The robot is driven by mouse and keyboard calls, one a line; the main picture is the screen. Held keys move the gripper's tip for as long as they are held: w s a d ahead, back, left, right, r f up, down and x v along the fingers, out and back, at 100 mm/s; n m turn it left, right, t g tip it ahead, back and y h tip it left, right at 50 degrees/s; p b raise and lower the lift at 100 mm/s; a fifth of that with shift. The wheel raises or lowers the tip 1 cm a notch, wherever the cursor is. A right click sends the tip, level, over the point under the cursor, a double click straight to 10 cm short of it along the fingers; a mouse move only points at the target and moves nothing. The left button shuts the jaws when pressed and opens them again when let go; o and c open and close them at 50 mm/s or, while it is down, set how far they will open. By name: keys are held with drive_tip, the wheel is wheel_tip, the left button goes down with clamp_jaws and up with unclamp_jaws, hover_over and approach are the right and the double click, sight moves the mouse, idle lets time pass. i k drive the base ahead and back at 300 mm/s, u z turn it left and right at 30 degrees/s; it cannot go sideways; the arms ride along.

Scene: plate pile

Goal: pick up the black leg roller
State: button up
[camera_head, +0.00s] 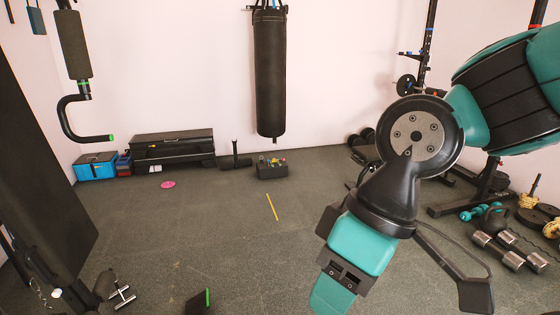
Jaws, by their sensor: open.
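A black padded roller (73,45) hangs upright at the upper left, on a bent black bar with a green end cap. A second, smaller dark roller pad (106,284) shows low on the left, by the machine's foot. I cannot tell for sure which is the leg roller. My gripper (402,258) is at the lower right, its black fingers spread wide and apart, with floor between them. It is empty and far from both rollers. My teal wrist part hides some of the floor.
A punching bag (270,75) hangs at the back. A black bench (172,148), a blue box (95,167) and a black toolbox (272,170) stand by the wall. Dumbbells (510,252) lie at right. A yellow stick (271,207) lies on mostly clear floor.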

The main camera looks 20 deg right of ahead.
sight(244, 162)
drive_tip(key=z, duration=0.55)
drive_tip(key=k, duration=0.5)
drive_tip(key=z, duration=0.3)
drive_tip(key=i, duration=1.85)
drive_tip(key=u, duration=0.8)
drive_tip(key=i, duration=2)
drive_tip(key=u, duration=0.3)
drive_tip(key=i, duration=2)
drive_tip(key=z, duration=0.3)
drive_tip(key=i, duration=2.2)
drive_tip(key=z, duration=0.25)
